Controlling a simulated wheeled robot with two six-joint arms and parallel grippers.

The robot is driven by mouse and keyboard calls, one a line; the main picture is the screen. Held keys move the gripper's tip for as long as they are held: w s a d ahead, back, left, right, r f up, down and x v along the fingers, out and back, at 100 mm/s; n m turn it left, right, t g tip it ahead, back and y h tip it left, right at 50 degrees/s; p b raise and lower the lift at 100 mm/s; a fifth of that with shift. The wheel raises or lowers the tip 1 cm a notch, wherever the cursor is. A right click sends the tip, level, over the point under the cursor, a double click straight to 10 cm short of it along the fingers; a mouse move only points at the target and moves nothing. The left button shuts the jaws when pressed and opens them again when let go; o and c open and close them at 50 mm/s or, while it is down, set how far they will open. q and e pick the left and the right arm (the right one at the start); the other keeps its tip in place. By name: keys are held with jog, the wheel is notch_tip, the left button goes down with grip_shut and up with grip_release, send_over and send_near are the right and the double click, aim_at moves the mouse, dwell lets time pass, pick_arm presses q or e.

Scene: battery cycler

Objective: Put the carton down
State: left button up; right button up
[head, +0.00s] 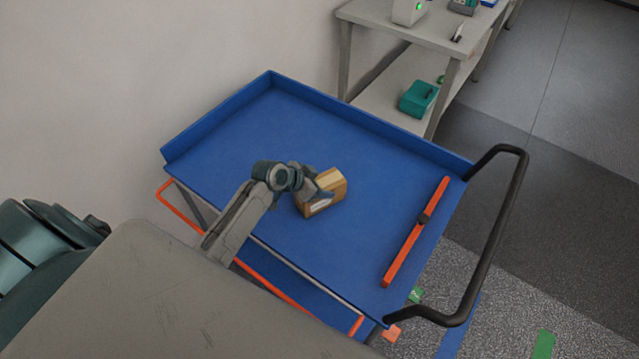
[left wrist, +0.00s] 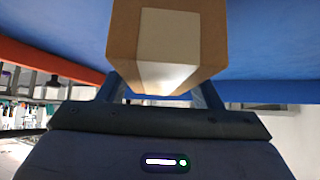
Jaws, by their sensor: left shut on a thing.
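The carton (head: 330,189) is a small brown box with a pale label. In the head view it is over the middle of the blue cart top (head: 350,140); whether it touches the surface I cannot tell. My left gripper (head: 314,188) is shut on it from the left side. In the left wrist view the carton (left wrist: 168,45) fills the upper middle, its pale label towards the camera, between the two fingers of the left gripper (left wrist: 162,92). My right gripper is in neither view.
An orange bar (head: 416,232) lies along the right part of the cart top. The cart has raised blue rims and a black handle (head: 510,220) on the right. A grey bench (head: 400,50) with a teal box (head: 418,98) stands behind. The cart's back area is clear.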

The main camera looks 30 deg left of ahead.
pick_arm(q)
jog(key=o, duration=1.1)
jog(key=shift+o, duration=0.2)
jog(key=shift+r, duration=0.15)
jog(key=shift+s+a+r, duration=0.1)
jog(key=shift+s+a, duration=0.1)
jog(key=b+v, duration=0.2)
jog(key=v, duration=0.9)
jog(key=shift+s+r, duration=0.1)
jog(key=shift+r, duration=0.05)
